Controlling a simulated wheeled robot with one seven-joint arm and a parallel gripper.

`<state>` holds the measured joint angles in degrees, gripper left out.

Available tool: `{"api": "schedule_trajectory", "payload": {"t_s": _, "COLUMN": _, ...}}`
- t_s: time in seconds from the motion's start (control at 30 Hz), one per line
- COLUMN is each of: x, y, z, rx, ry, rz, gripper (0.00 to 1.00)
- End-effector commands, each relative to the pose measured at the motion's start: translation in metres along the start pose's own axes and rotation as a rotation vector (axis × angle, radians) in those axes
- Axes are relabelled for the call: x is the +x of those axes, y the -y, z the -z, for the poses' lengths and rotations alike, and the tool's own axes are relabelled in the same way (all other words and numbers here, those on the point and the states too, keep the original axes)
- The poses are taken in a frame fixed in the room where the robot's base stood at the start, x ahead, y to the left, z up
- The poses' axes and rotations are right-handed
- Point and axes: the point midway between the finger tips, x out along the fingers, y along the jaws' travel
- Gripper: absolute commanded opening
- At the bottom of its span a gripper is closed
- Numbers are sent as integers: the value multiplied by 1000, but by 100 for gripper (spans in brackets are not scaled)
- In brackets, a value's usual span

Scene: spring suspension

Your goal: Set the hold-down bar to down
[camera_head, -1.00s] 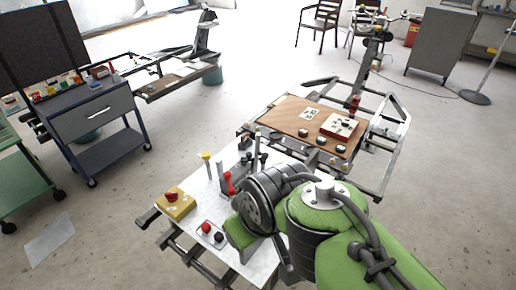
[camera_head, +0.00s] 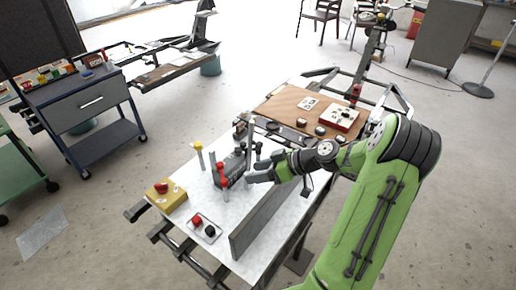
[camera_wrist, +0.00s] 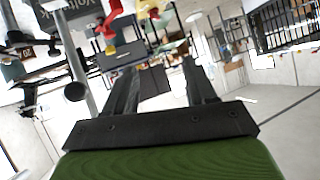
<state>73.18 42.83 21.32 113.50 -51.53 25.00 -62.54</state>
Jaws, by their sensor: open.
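On the white bench top (camera_head: 195,193) stands a small grey fixture (camera_head: 231,168) with a red-handled lever (camera_head: 223,172) in front of it and thin upright rods behind. I cannot tell for certain which part is the hold-down bar or how it is set. The wrist view shows a metal rod (camera_wrist: 84,62) with a dark round knob to the left of my gripper, and red handles (camera_wrist: 107,24) beyond. My gripper (camera_wrist: 160,75) is open, with nothing between its fingers. In the head view it is close to the right of the fixture; contact is unclear.
A yellow box with a red button (camera_head: 163,190), a red and black button plate (camera_head: 205,228) and a yellow-topped post (camera_head: 198,150) stand left of the fixture. A long upright grey panel (camera_head: 268,218) stands at the front right. A brown board (camera_head: 290,103) lies behind.

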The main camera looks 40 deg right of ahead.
Motion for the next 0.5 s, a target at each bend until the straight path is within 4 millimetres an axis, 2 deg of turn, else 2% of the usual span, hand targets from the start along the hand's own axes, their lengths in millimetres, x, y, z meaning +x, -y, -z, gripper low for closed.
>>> {"api": "schedule_trajectory", "payload": {"t_s": 0.03, "x": -13, "y": -26, "z": -19, "rx": 3, "ry": -131, "rz": -47, "gripper": 55}}
{"api": "schedule_trajectory", "payload": {"t_s": 0.1, "x": -36, "y": -53, "z": -34, "rx": -29, "ry": -295, "rz": -131, "gripper": 55}}
{"api": "schedule_trajectory", "payload": {"t_s": 0.2, "x": -67, "y": -78, "z": -50, "rx": -69, "ry": -462, "rz": -250, "gripper": 55}}
{"api": "schedule_trajectory", "payload": {"t_s": 0.3, "x": -85, "y": -88, "z": -59, "rx": -95, "ry": -540, "rz": -322, "gripper": 55}}
{"api": "schedule_trajectory", "payload": {"t_s": 0.4, "x": -84, "y": -92, "z": -56, "rx": -105, "ry": -556, "rz": -335, "gripper": 55}}
{"api": "schedule_trajectory", "payload": {"t_s": 0.5, "x": -70, "y": -95, "z": -47, "rx": -104, "ry": -552, "rz": -330, "gripper": 55}}
